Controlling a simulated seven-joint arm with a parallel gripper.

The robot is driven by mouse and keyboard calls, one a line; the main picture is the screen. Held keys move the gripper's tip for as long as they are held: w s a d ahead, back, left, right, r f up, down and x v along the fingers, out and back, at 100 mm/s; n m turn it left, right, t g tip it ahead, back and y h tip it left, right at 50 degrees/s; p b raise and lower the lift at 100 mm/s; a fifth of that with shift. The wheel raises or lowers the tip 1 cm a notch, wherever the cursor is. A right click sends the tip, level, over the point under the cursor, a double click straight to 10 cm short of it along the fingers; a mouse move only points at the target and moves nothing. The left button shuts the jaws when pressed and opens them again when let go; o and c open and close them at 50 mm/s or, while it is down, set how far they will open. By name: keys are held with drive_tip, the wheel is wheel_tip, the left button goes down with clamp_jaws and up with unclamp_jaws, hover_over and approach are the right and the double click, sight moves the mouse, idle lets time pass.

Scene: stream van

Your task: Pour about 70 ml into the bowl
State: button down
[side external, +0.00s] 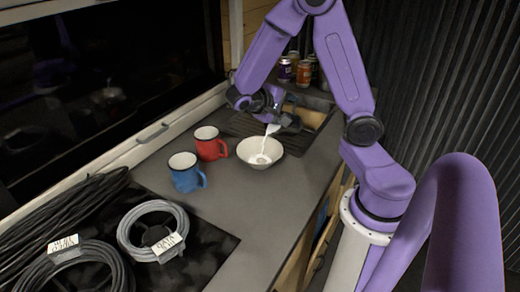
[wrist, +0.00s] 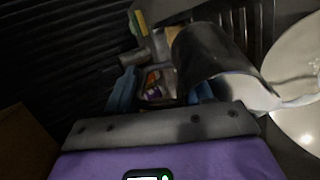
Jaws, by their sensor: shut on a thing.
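The bowl (side external: 248,160) is white and stands upright on the grey counter; part of it shows at the right edge of the wrist view (wrist: 302,122). My gripper (side external: 278,113) is above and behind the bowl, shut on a dark container (side external: 290,123) that is tilted with its mouth toward the bowl. The container also shows in the wrist view (wrist: 205,60), with white liquid at its lip. A thin white stream runs from the lip down into the bowl. White liquid lies in the bowl; its amount cannot be read. The gripper's fingertips are mostly hidden.
A red mug (side external: 211,149) and a blue mug (side external: 186,178) stand left of the bowl. Several cans (side external: 304,73) stand at the back. Coiled cables (side external: 127,238) lie at the front left. The counter (side external: 238,206) in front of the bowl is clear.

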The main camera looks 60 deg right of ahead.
sight(293, 110)
drive_tip(key=shift+a+r+h, duration=0.15)
drive_tip(key=shift+r+h, duration=0.1)
drive_tip(key=shift+h, duration=0.15)
idle(0.7)
drive_tip(key=shift+w+a+f+g+h, duration=0.15)
drive_tip(key=shift+a+g+h, duration=0.2)
drive_tip(key=shift+h, duration=0.25)
idle(0.7)
drive_tip(key=shift+d, duration=0.1)
drive_tip(key=shift+d+r+y, duration=0.2)
drive_tip(key=shift+d+y, duration=0.1)
drive_tip(key=shift+y, duration=0.2)
drive_tip(key=shift+s+d+f+t+y, duration=0.1)
drive_tip(key=shift+d+f+t+y, duration=0.2)
drive_tip(key=shift+y, duration=0.2)
drive_tip(key=shift+s+d+f+t+y, duration=0.1)
drive_tip(key=shift+f+t+y, duration=0.05)
drive_tip(key=shift+f+y, duration=0.3)
drive_tip(key=shift+s+d+f+t+y, duration=0.1)
drive_tip(key=shift+d+f+t+y, duration=0.2)
drive_tip(key=shift+y, duration=0.55)
drive_tip(key=shift+s+d+f+t+y, duration=0.15)
drive_tip(key=shift+d+y, duration=0.25)
drive_tip(key=shift+y, duration=0.4)
drive_tip(key=shift+d, duration=0.2)
